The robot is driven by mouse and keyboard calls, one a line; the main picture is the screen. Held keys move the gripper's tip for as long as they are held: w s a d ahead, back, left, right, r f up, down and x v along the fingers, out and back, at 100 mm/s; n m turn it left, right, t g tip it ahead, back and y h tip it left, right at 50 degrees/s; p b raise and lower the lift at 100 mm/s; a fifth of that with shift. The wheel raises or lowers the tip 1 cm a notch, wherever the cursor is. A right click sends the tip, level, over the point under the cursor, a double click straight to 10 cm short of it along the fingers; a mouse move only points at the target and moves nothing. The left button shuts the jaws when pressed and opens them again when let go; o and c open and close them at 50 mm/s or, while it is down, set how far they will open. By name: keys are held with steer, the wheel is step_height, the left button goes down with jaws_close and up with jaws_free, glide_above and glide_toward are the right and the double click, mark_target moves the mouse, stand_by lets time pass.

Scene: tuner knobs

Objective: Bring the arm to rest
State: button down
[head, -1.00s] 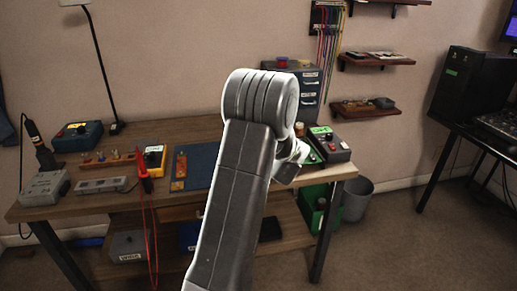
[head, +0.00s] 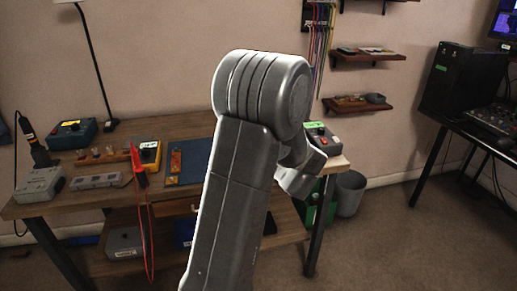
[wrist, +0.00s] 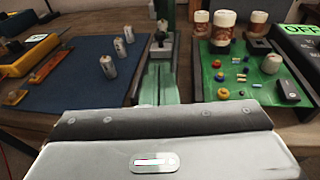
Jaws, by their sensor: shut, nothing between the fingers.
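My arm (head: 235,180) rises through the middle of the head view, bent at the top, with a wrist link (head: 300,170) on its right side. My gripper's end is hidden behind the arm there. In the wrist view my gripper (wrist: 165,120) fills the bottom as a broad grey body with a dark front bar. It is shut and empty, and appears above the bench's near edge. Beyond it are a blue mat (wrist: 75,70) with several small silver cylinders, and a green circuit board (wrist: 245,75) with coils and small parts.
The wooden bench (head: 95,200) holds a yellow meter (head: 150,155), a blue box (head: 72,134) and grey boxes. A device with a green OFF display (wrist: 302,30) stands at the right. A grey bin (head: 349,193) is beside the bench.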

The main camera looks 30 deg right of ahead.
steer(key=shift+s+r, duration=0.1)
steer(key=shift+s, duration=0.55)
